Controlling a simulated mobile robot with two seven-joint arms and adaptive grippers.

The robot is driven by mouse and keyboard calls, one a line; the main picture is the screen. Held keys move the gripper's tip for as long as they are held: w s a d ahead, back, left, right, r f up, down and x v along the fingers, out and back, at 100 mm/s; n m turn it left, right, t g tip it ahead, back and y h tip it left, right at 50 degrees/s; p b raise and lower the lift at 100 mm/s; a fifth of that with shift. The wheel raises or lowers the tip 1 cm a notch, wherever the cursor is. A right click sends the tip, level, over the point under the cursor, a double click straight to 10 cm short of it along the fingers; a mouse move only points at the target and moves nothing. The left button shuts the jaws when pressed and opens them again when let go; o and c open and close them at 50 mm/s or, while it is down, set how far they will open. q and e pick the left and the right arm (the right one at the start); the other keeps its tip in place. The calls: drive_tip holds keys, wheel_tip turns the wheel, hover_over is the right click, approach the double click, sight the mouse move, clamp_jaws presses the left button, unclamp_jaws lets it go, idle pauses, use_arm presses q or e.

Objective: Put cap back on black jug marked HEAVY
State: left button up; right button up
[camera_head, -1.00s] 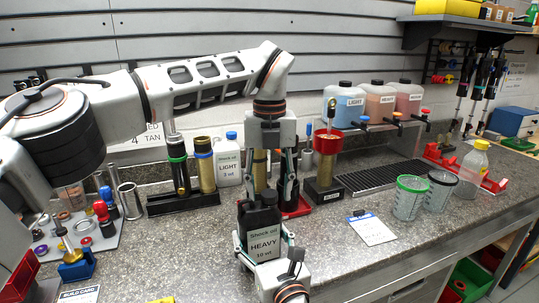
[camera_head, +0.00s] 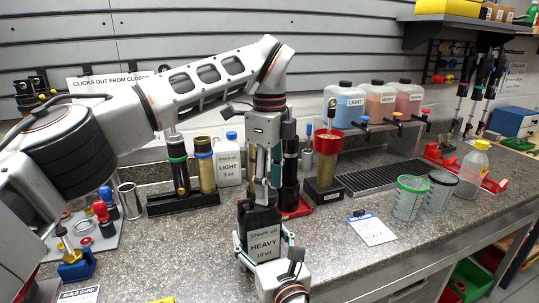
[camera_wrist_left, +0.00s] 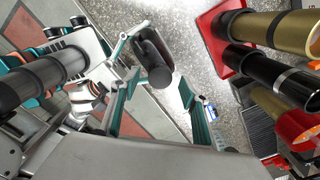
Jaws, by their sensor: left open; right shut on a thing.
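The black jug marked HEAVY (camera_head: 262,242) stands upright at the counter's front edge. My right gripper (camera_head: 264,257) is shut on its lower body from the front. My left gripper (camera_head: 263,197) is open, pointing down, its fingers at the jug's top and hiding part of it in the head view. In the left wrist view the jug (camera_wrist_left: 150,44) shows from above, with a round dark end (camera_wrist_left: 160,77) between my left gripper's spread fingers (camera_wrist_left: 160,100). I cannot tell whether that end is a cap or the bare neck. No separate cap can be made out.
Behind my left gripper stand a white LIGHT jug (camera_head: 228,163) and dark and gold cylinders, some on a red tray (camera_head: 300,208). Right of them are a red-topped cylinder (camera_head: 327,160), a white card (camera_head: 371,230) and measuring cups (camera_head: 410,198).

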use_arm(q)
wheel_tip(320, 180, up, 7)
idle(0.3)
use_arm(e)
drive_tip(key=o, duration=2.3)
drive_tip(key=v, duration=1.2)
drive_tip(key=shift+s, duration=0.1)
